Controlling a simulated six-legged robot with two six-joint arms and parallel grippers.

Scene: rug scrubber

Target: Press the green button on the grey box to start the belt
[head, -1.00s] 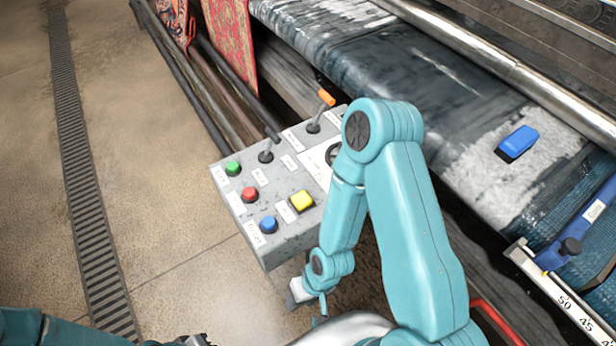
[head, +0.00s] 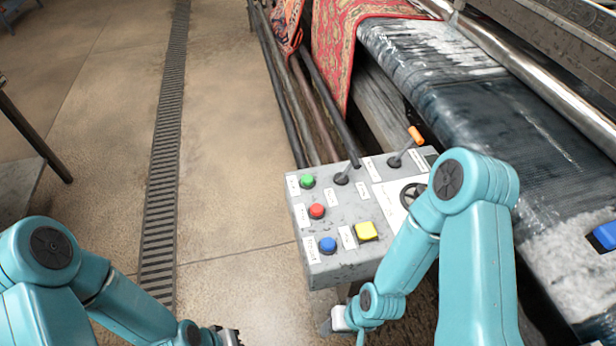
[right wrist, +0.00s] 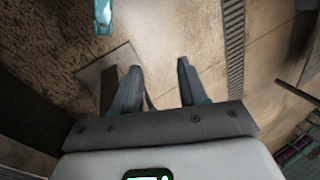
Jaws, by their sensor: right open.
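The grey box (head: 345,258) stands right of centre in the head view. The green button (head: 308,181) is round and sits at its far left corner. A red button (head: 317,211), a blue button (head: 327,244) and a yellow square button (head: 366,231) are on the same face. My right gripper is open and empty in the right wrist view (right wrist: 158,68), pointing at the floor. In the head view the right wrist is low beside the box's near side, apart from the buttons. My left gripper (head: 229,337) is at the bottom edge, mostly cut off.
The box also has a black lever (head: 347,172) and an orange-tipped lever (head: 407,146). The wet belt (head: 480,110) runs along the right, with a red rug (head: 350,35) and a blue brush (head: 604,236). A drain grate (head: 165,160) crosses the open floor on the left.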

